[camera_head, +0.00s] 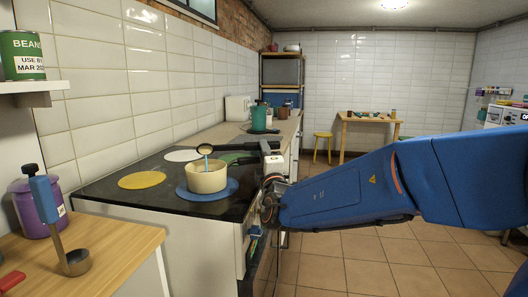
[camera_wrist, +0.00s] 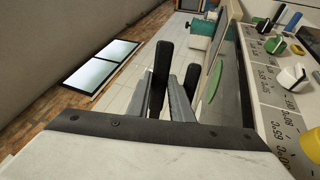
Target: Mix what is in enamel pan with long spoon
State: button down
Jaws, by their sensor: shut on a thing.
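The cream enamel pan (camera_head: 206,178) stands upright on a round blue mat (camera_head: 229,190) on the dark hob. A thin blue piece shows at the pan's mouth; its lower end is hidden. In the wrist view my fingers (camera_wrist: 172,85) show, but neither the pan nor the spoon is clear.
A yellow mat (camera_head: 142,180) and a white mat (camera_head: 183,155) lie bare on the hob. A blue-handled ladle (camera_head: 75,262) and a purple jar (camera_head: 35,208) stand at the left. A green thing (camera_head: 233,157) lies behind the pan. The tiled wall borders the counter.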

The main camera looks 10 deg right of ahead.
jog(key=shift+w+f+t, duration=0.1)
jog(key=shift+f+t, duration=0.15)
jog(key=shift+t, duration=0.65)
jog(key=shift+t, duration=0.3)
jog(key=shift+r, duration=0.15)
dwell(0.8)
jog(key=g, duration=0.4)
jog(key=shift+r+g, duration=0.3)
jog(key=shift+r, duration=0.05)
jog(key=shift+d, duration=0.1)
